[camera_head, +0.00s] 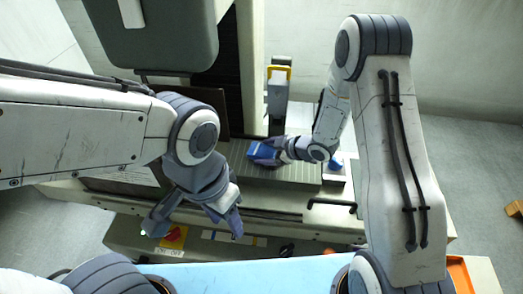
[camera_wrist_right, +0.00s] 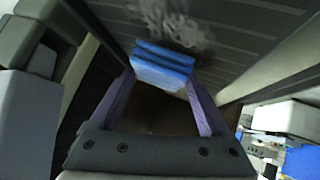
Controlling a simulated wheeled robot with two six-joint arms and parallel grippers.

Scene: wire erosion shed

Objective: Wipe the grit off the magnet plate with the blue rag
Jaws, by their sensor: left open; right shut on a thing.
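The magnet plate (camera_head: 300,173) is a grey ribbed slab on the machine, in the middle of the head view. It also fills the top of the right wrist view (camera_wrist_right: 255,40). My right gripper (camera_head: 263,155) is shut on the folded blue rag (camera_head: 257,149), over the plate's left part. In the right wrist view the rag (camera_wrist_right: 160,70) sits between both fingertips. A pale grey patch of grit (camera_wrist_right: 175,22) lies on the plate just beyond the rag. Whether the rag touches the plate is unclear. My left gripper (camera_head: 193,227) is open and empty, in front of the machine at the left.
A grey post with a yellow top (camera_head: 278,95) stands behind the plate. A black handle (camera_head: 331,203) is at the machine's front right. A red and yellow switch (camera_head: 173,237) is below my left gripper. A light blue surface (camera_head: 250,275) lies in front, with an orange bin (camera_head: 460,275) at right.

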